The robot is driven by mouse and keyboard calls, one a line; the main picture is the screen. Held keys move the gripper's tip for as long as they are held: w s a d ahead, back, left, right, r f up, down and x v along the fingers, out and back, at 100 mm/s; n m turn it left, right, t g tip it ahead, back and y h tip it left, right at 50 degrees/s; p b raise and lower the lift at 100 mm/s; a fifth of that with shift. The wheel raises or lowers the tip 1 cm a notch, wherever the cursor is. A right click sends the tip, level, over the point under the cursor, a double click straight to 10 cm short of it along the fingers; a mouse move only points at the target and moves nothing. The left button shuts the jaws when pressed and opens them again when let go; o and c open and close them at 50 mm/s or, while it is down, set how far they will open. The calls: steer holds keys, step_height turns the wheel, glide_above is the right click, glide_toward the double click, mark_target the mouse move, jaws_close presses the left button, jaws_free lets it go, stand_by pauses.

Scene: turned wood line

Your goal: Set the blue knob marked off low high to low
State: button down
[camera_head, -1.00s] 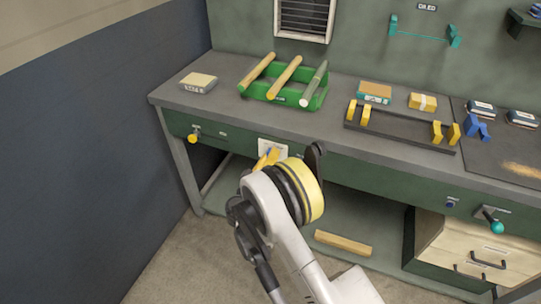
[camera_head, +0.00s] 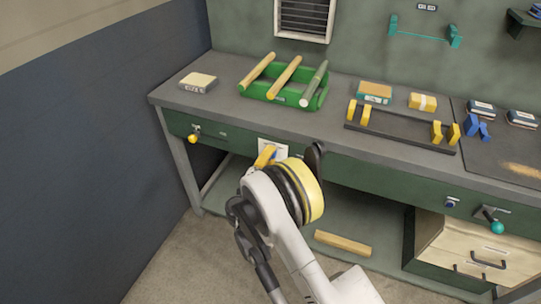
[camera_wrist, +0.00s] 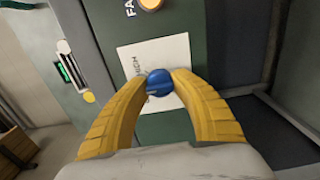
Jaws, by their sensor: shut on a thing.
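The blue knob (camera_wrist: 159,78) is round and sits on a white label plate (camera_wrist: 177,50) on the green bench front in the wrist view. My gripper (camera_wrist: 160,90) is shut on the knob, with one yellow fingertip touching each side. Small print on the plate, partly hidden by the left finger, seems to read HIGH. The knob's pointer is not clear, so I cannot tell its setting. In the head view my yellow fingers (camera_head: 265,156) are at the white plate (camera_head: 279,147), and my wrist hides the knob.
An orange round button (camera_wrist: 150,3) is above the plate in the wrist view. The bench top edge overhangs.

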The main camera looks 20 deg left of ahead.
stand_by(0.4)
steer(key=c, duration=1)
jaws_free()
steer(key=shift+w, duration=0.1)
steer(key=shift+c, duration=0.2)
